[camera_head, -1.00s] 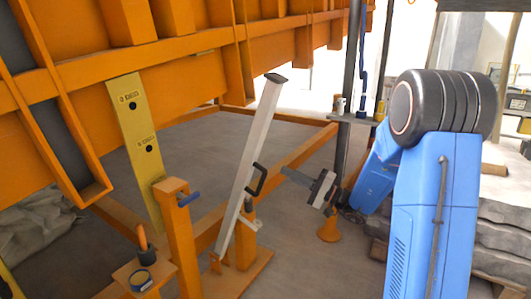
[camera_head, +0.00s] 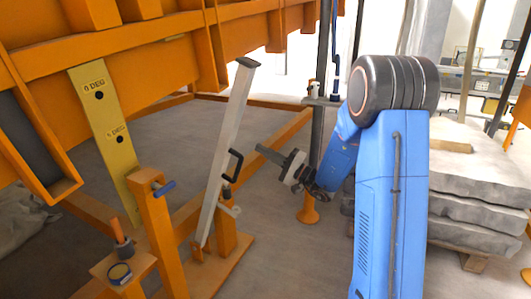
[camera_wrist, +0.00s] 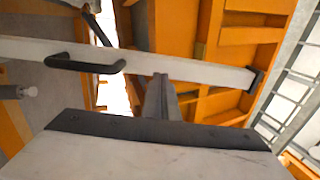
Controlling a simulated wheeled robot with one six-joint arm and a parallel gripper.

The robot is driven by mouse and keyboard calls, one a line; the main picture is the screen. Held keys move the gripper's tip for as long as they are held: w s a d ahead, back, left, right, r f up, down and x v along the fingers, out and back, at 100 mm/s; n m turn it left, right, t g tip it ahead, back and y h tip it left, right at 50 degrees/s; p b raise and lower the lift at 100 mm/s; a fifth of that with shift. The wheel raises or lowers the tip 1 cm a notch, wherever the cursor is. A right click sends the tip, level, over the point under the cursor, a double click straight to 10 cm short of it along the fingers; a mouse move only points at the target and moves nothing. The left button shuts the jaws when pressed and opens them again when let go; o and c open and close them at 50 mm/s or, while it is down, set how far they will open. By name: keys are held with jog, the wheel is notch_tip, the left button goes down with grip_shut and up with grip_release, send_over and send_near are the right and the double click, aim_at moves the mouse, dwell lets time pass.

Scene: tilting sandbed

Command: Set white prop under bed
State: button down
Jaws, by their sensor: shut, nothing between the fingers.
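The white prop (camera_head: 224,150) is a long bar that leans, with its foot at an orange base post and its dark-capped top near the lower edge of the orange bed (camera_head: 150,55). I cannot tell whether the cap touches the bed. A black handle (camera_head: 235,166) sits on its side. My gripper (camera_head: 259,148) is shut and empty, just right of the prop and slightly above the handle in the picture. In the wrist view the prop (camera_wrist: 190,69) crosses ahead of my gripper (camera_wrist: 160,80), with the handle (camera_wrist: 85,64) to the left.
Grey slabs (camera_head: 478,190) are stacked at right. Floor under the bed is largely open.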

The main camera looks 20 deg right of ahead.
aim_at(233, 132)
jog(key=x, duration=1)
jog(key=shift+a+r, duration=0.1)
